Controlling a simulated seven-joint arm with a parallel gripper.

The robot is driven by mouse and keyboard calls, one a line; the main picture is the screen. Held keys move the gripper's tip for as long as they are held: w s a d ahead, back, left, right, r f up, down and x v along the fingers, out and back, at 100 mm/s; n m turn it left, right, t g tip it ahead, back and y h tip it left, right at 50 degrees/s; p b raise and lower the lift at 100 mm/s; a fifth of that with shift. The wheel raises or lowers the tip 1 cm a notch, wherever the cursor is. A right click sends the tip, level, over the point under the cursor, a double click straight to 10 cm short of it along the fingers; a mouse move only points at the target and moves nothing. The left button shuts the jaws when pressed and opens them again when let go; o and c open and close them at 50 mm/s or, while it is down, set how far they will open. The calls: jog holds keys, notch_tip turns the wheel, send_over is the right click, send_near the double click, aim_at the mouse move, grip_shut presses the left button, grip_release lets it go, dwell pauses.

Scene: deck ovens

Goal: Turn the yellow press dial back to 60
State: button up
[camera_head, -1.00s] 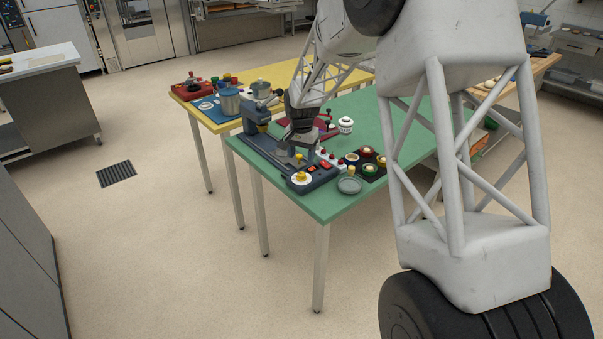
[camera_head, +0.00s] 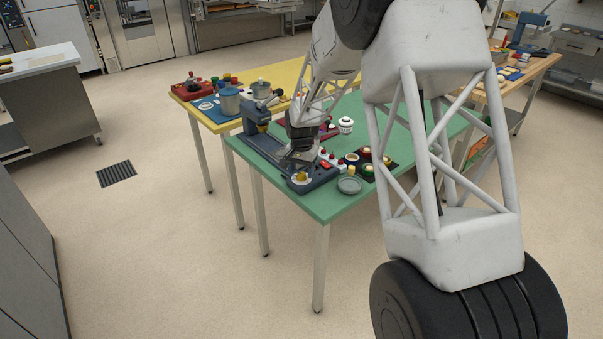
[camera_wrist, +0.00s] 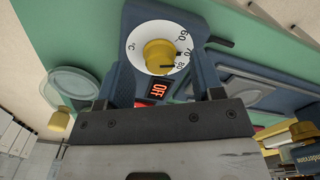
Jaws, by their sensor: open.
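The yellow press dial (camera_wrist: 158,56) sits on a round white face (camera_wrist: 137,42) with 60, 70 and 80 on its right side. A dark mark on the knob points toward the 80. A small display (camera_wrist: 158,91) below the dial reads OFF. In the head view the dial (camera_head: 301,176) is at the front end of the blue press (camera_head: 317,181) on the green table. In the head view my gripper (camera_head: 298,164) is just behind the dial.
A grey-green dish (camera_head: 349,186) stands right of the press, with a dark tray of small pots (camera_head: 369,164) behind it. A white jar (camera_head: 345,125) is farther back. The green table's (camera_head: 322,206) front corner is bare.

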jog(key=shift+f, duration=0.65)
jog(key=shift+c, duration=0.2)
jog(key=c, duration=0.9)
jog(key=shift+n, duration=0.4)
jog(key=n, duration=0.3)
jog(key=shift+n, duration=2.1)
jog(key=shift+r, duration=0.1)
